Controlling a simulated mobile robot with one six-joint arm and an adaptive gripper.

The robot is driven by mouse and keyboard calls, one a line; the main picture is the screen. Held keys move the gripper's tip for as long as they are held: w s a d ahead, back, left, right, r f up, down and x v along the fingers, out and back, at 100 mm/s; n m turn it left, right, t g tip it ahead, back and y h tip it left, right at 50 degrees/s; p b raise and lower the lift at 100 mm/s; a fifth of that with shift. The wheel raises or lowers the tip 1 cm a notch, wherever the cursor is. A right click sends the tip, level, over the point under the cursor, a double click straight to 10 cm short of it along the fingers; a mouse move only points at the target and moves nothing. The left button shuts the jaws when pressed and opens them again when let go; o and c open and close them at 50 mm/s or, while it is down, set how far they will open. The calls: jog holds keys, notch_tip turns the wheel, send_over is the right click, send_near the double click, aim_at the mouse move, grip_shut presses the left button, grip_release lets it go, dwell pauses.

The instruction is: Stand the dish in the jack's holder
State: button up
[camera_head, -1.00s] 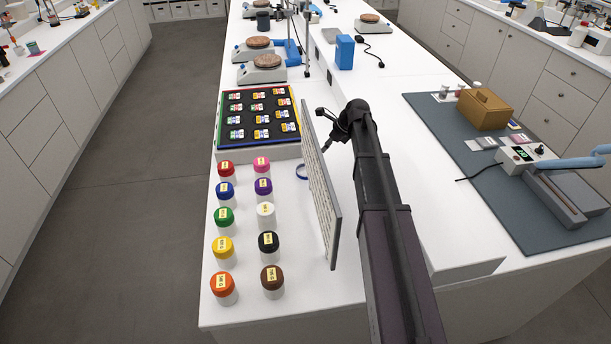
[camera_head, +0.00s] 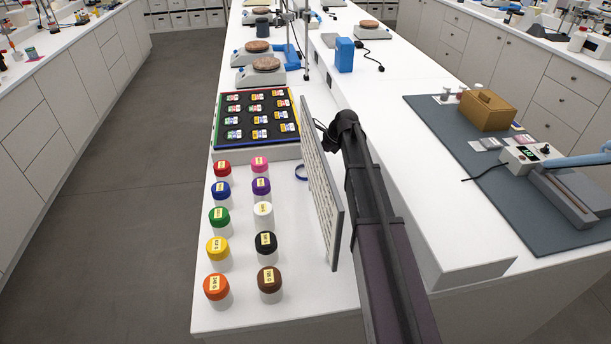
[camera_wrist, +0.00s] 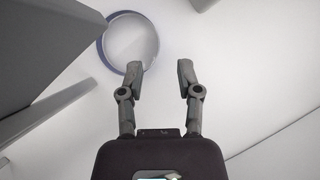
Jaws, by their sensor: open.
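The dish is a shallow round clear dish with a dark blue rim. In the wrist view the dish (camera_wrist: 128,36) lies on the white surface, beyond my left-hand fingertip, which overlaps its near edge in the picture. In the head view only the left part of the dish (camera_head: 297,173) shows beside the upright panel. My gripper (camera_wrist: 160,66) is open, with nothing between its fingers, and the dish is up and to the left of the gap. In the head view my fingers are mostly hidden by the panel and my wrist. I cannot make out the jack or its holder.
A tall upright panel (camera_head: 322,185) stands close left of my arm. Several colour-capped jars (camera_head: 217,288) stand in two columns left of it. A black tray of labelled pieces (camera_head: 258,118) lies behind them. A raised white ledge (camera_head: 460,255) runs right of my arm.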

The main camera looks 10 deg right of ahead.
aim_at(305, 172)
jog(key=shift+f, duration=0.1)
jog(key=shift+b+x, duration=2.25)
jog(key=shift+x, duration=0.25)
jog(key=shift+a, duration=0.15)
grip_shut()
